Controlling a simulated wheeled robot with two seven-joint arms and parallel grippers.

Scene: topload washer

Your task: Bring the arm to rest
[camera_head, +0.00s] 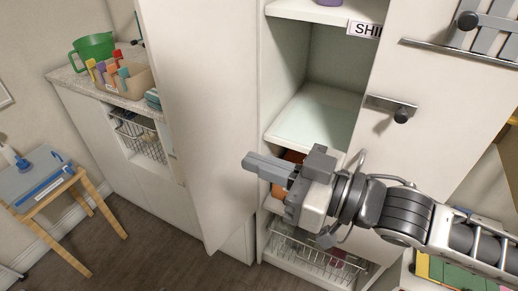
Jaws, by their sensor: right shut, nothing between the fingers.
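My right gripper (258,165) comes in from the right edge with its arm (395,205). It is shut and empty, its fingers pointing left, and it shows in front of the open shelves of a white cabinet (308,115). The gripper and wrist hide part of the lower shelf, where an orange thing (289,156) partly shows behind the fingers. I cannot tell how far the fingertips are from the shelf. My left gripper is not in view.
A white cabinet door (205,110) stands open left of the gripper. A wire basket (310,258) is below the wrist. A counter (70,76) with a green jug (93,47) and a bin (126,82) is at the left. A small table (45,190) stands on the floor.

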